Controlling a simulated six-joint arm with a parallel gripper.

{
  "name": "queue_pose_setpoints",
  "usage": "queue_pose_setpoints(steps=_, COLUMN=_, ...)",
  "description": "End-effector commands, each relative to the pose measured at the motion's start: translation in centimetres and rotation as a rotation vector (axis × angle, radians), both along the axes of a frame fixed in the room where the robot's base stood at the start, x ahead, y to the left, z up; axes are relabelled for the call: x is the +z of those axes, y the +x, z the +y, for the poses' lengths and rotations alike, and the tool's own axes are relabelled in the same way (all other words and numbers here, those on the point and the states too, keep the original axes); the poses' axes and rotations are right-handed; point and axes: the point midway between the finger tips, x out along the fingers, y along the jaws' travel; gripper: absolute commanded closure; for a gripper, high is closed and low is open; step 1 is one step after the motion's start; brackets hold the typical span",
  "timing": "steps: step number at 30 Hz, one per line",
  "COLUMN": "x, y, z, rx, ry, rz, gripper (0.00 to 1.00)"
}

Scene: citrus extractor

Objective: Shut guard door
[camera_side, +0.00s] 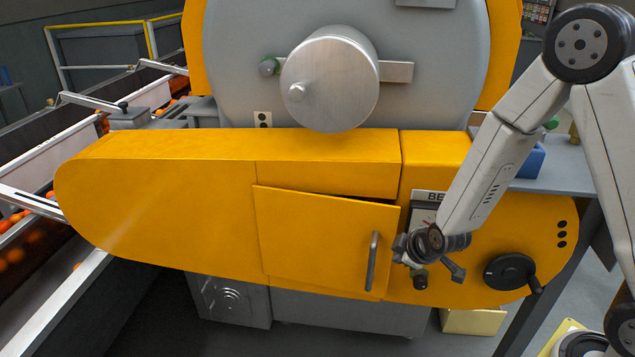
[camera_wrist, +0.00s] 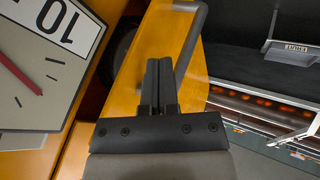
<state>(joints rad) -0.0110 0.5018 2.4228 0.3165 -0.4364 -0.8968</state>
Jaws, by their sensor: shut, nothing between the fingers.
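The guard door (camera_side: 322,238) is a yellow panel on the front of the yellow housing. It stands slightly ajar, with a dark gap along its top edge. Its grey bar handle (camera_side: 372,262) is upright near the door's right edge. My gripper (camera_side: 403,248) is just right of the handle, in front of the housing. In the wrist view my gripper (camera_wrist: 161,82) has its fingers together and empty, beside the grey handle (camera_wrist: 190,45) and over the yellow door (camera_wrist: 172,30). I cannot tell whether the fingers touch the handle or door.
A gauge (camera_wrist: 42,60) shows close by in the wrist view. A black hand crank (camera_side: 510,272) and a dark knob (camera_side: 419,279) sit right of the door. A large steel drum hub (camera_side: 335,85) is above. Conveyors with oranges run at left.

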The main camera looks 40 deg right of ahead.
Motion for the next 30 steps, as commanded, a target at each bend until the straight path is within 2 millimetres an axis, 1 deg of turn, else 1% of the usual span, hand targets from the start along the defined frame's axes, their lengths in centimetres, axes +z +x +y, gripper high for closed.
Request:
queue_pose_setpoints(steps=6, x=1.0, y=-0.7, z=0.2, rx=-0.001, ry=0.001, rz=0.0, gripper=1.0)
queue_pose_setpoints(steps=12, x=1.2, y=-0.9, z=0.2, rx=0.0, ry=0.0, rz=0.0, gripper=1.0)
queue_pose_setpoints(steps=13, x=1.2, y=-0.9, z=0.2, rx=0.0, ry=0.0, rz=0.0, gripper=0.94)
queue_pose_setpoints(steps=14, x=1.2, y=-0.9, z=0.2, rx=0.0, ry=0.001, rz=0.001, gripper=0.84)
queue_pose_setpoints(steps=15, x=1.2, y=-0.9, z=0.2, rx=0.0, ry=0.0, rz=0.0, gripper=0.71)
queue_pose_setpoints(steps=18, x=1.4, y=-0.9, z=0.2, rx=0.0, ry=0.0, rz=0.0, gripper=0.44)
queue_pose_setpoints(steps=23, x=2.3, y=-0.9, z=0.1, rx=-0.002, ry=0.0, rz=-0.001, gripper=0.44)
queue_pose_setpoints(steps=27, x=3.7, y=-0.8, z=0.2, rx=-0.001, ry=0.0, rz=-0.004, gripper=0.44)
queue_pose_setpoints(steps=30, x=4.4, y=-0.9, z=0.1, rx=-0.002, ry=-0.001, rz=-0.003, gripper=0.44)
